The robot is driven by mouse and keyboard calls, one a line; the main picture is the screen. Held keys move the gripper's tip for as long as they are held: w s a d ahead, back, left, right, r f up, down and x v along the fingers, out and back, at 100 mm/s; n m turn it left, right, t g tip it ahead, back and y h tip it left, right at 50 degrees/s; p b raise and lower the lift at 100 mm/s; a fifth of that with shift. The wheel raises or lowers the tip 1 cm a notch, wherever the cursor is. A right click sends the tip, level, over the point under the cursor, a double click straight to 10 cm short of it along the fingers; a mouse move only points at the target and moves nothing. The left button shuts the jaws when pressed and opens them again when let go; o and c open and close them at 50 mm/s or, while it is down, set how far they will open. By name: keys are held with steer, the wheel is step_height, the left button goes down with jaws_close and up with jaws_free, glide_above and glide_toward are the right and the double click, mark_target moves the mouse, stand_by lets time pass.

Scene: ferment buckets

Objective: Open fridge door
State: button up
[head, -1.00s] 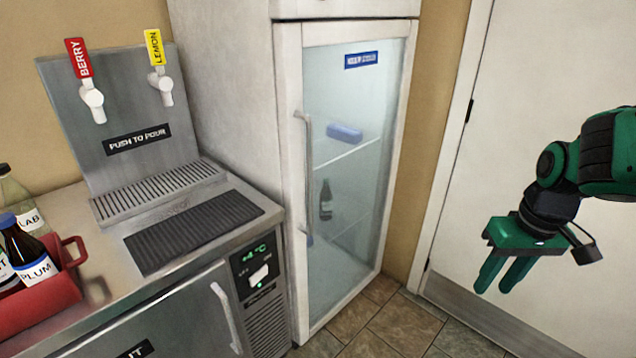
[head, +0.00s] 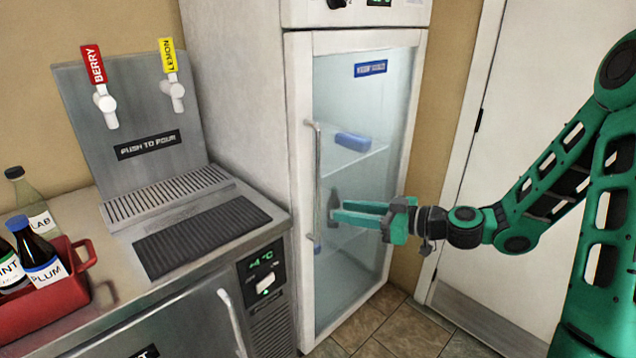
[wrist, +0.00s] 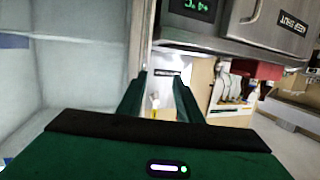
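The fridge door (head: 345,270) is a glass panel in a white frame, and it is shut. Its vertical pale metal handle (head: 315,170) runs along the left side of the door. My gripper (head: 340,211) is in front of the glass, with its green fingers pointing left toward the handle. The fingertips appear just right of the handle's lower half, with a small gap in the picture. In the wrist view my gripper (wrist: 160,95) is open with nothing seen between its fingers. The door's pale frame and glass fill the left of that view.
A steel counter (head: 90,225) with a tap tower (head: 125,115) stands left of the fridge. A red carrier (head: 75,290) with bottles sits on it. Inside the fridge are a blue item (head: 352,141) and a dark bottle. A white room door (head: 530,110) is at right.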

steer(key=w+a+r+m+t, duration=0.1)
steer(key=w+a+r+t, duration=0.1)
steer(key=w+a, duration=0.5)
steer(key=w+r, duration=0.1)
steer(key=w, duration=0.1)
steer(key=shift+w+a+r+t+y, duration=0.15)
steer(key=shift+w+t+y, duration=0.2)
steer(key=shift+t+y, duration=0.05)
jaws_close()
